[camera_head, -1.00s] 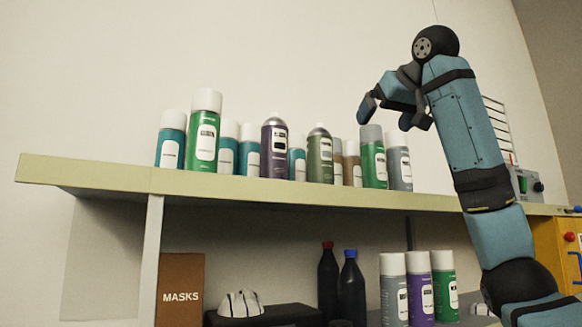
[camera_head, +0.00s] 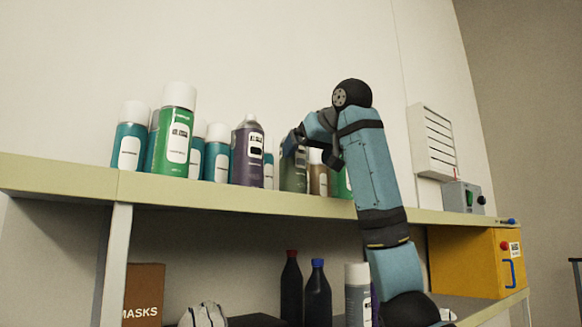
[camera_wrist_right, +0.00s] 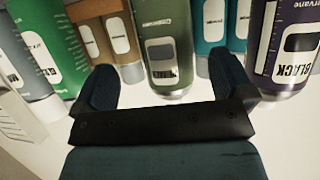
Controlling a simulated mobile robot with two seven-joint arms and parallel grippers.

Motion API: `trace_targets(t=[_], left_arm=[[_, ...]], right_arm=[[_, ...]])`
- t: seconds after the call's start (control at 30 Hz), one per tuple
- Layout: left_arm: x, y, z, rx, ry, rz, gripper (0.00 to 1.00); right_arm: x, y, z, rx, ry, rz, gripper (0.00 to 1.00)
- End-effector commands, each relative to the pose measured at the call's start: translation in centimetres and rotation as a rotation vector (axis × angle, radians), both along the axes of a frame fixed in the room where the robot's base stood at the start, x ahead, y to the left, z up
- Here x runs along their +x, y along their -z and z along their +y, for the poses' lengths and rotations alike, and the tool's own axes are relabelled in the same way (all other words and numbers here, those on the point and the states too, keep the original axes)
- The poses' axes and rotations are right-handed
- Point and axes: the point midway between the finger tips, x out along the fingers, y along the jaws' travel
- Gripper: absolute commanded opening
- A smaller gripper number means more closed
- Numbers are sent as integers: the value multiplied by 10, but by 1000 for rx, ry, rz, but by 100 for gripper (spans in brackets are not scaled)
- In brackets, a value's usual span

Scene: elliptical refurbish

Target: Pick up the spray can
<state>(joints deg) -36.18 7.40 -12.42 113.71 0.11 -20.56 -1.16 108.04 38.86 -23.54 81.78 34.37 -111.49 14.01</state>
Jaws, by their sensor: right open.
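Several spray cans stand upright in a row on the upper shelf (camera_head: 60,178). They include a tall green can with a white cap (camera_head: 174,130), a purple can (camera_head: 247,155), teal cans (camera_head: 130,140) and an olive green can (camera_head: 293,172). My right gripper (camera_head: 312,148) is in front of the olive can and partly hides it and the brown and green cans beside it. In the right wrist view the gripper (camera_wrist_right: 168,90) is open. The olive can (camera_wrist_right: 167,45) appears upside down between its two fingers, with its base near the palm. My left gripper is not in view.
The purple can (camera_wrist_right: 285,45) and a green can (camera_wrist_right: 50,45) flank the fingers. On the lower level are two dark bottles (camera_head: 318,295), a masks box (camera_head: 143,295) and more cans. A yellow box (camera_head: 465,260) and a grey device (camera_head: 463,197) are at right.

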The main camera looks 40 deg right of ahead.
Motion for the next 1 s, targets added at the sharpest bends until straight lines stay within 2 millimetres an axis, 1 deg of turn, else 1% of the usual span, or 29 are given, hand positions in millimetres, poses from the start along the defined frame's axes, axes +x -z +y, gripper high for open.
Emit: trace_targets(t=[0.03, 0.23, 0.4, 0.53, 0.63, 0.83, 0.87, 0.9, 0.97, 1.0], left_arm=[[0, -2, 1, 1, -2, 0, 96], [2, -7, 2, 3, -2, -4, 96], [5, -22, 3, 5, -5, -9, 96], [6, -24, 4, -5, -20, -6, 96], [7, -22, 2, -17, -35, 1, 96], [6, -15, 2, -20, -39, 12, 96], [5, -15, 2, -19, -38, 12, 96], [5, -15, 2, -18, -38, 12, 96], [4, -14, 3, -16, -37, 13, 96], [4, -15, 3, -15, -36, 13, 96]], right_arm=[[5, 1, -2, 1, 1, 0, 99], [16, 7, -3, 1, 1, 0, 99], [39, 20, -2, -1, 1, 3, 99], [52, 27, -6, 2, 2, 1, 99], [57, 30, -7, 1, 2, -1, 99], [57, 31, -7, 2, 1, -1, 99], [57, 31, -7, 1, 0, -1, 92], [57, 31, -7, 1, 0, -1, 83], [57, 31, -6, 1, 0, -1, 69], [57, 31, -6, 1, 0, -1, 60]])
